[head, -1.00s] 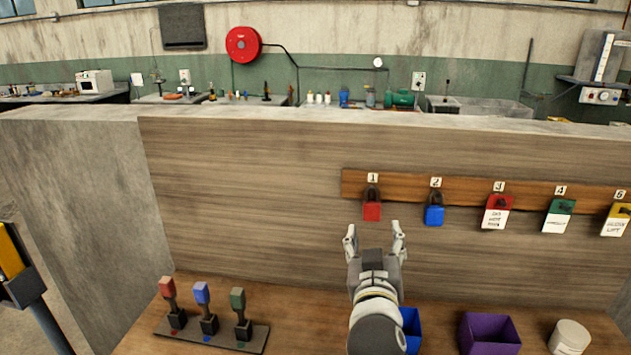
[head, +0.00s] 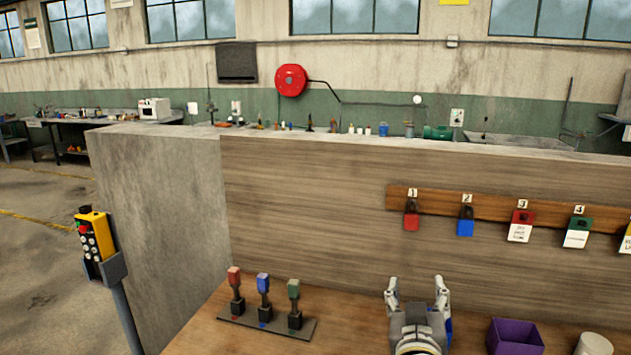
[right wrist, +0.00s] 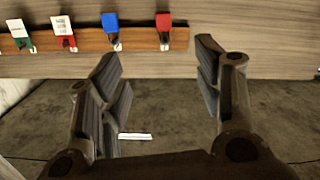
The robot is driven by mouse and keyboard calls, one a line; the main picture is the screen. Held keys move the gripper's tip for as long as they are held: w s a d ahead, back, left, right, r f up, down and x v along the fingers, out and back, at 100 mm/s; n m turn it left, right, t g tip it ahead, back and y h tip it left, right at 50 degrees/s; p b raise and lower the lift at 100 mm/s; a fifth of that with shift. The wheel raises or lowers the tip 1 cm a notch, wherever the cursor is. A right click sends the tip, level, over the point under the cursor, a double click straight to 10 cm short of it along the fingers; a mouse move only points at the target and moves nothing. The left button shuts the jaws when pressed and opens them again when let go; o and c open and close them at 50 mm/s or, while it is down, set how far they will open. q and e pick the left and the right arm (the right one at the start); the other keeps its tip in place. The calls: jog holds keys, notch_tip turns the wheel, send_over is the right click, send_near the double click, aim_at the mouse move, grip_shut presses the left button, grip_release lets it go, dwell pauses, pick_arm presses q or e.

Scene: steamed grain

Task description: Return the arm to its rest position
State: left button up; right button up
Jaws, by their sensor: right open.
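My right gripper (head: 418,292) is in the lower part of the head view, above the wooden table. Its two fingers are spread apart and nothing is between them. In the right wrist view the open fingers (right wrist: 168,95) frame an empty gap. The red padlock (head: 411,221) and blue padlock (head: 465,227) hang on the wooden rail (head: 438,202), beyond and apart from the gripper. My left gripper is not in view.
A base with red, blue and green levers (head: 267,326) stands on the table at left. A purple bin (head: 515,338) and a white round container (head: 594,344) stand to the right. A yellow control pendant (head: 94,236) is on a post at far left.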

jog(key=s+d+f+g+y, duration=0.1)
jog(key=s+f+g, duration=0.2)
jog(key=s+f, duration=0.3)
jog(key=s+d+f+n+g+y, duration=0.1)
jog(key=s+f+g, duration=0.2)
jog(key=s+f, duration=0.3)
jog(key=s+d+f+g+y, duration=0.1)
jog(key=s+f+g, duration=0.2)
jog(key=s+f, duration=0.4)
notch_tip(320, 180, down, 6)
jog(key=shift+d+r+n+g+y, duration=0.1)
jog(key=shift+d+n+g+y, duration=0.05)
jog(key=shift+n+g+y, duration=0.15)
jog(key=s+f+n+g+y, duration=0.1)
jog(key=s+f+g, duration=0.3)
jog(key=s, duration=0.8)
notch_tip(320, 180, down, 27)
jog(key=b, duration=0.1)
pick_arm(q)
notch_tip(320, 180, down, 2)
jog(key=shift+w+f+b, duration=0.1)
jog(key=shift+b, duration=0.5)
pick_arm(e)
jog(key=s+d+f+g, duration=0.2)
jog(key=s+f, duration=1.5)
jog(key=shift+s+f+n, duration=0.3)
jog(key=shift+s+f, duration=0.05)
